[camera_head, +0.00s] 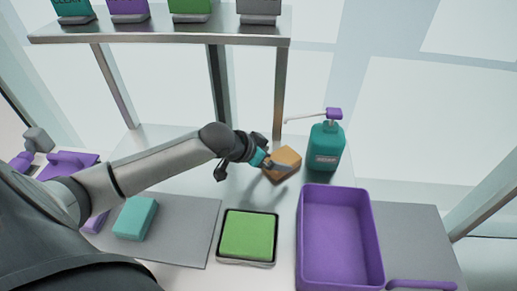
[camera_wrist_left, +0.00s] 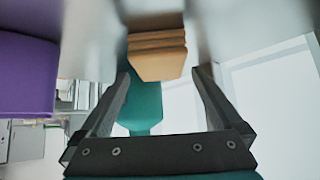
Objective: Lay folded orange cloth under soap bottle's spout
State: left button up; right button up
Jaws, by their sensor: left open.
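The folded orange cloth (camera_head: 285,162) is just left of the teal soap bottle (camera_head: 327,148), roughly below the tip of the bottle's thin spout (camera_head: 305,118). In the left wrist view the cloth (camera_wrist_left: 157,52) shows its stacked folds just ahead of the fingers, with the teal bottle (camera_wrist_left: 145,105) partly hidden behind it. My left gripper (camera_head: 269,162) is open at the cloth's left side. In the wrist view its fingers (camera_wrist_left: 165,78) stand wide apart. Whether they touch the cloth cannot be told. My right gripper is not in view.
A purple bin (camera_head: 374,235) stands in front of the bottle. A green cloth lies in a tray (camera_head: 247,264), and a teal block (camera_head: 135,218) lies on a grey mat (camera_head: 190,248). A metal shelf (camera_head: 165,37) with bottles stands behind the arm. Purple items (camera_head: 68,165) are far left.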

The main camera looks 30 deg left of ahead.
pick_arm(q)
jog(key=p+v, duration=0.2)
jog(key=v, duration=0.7)
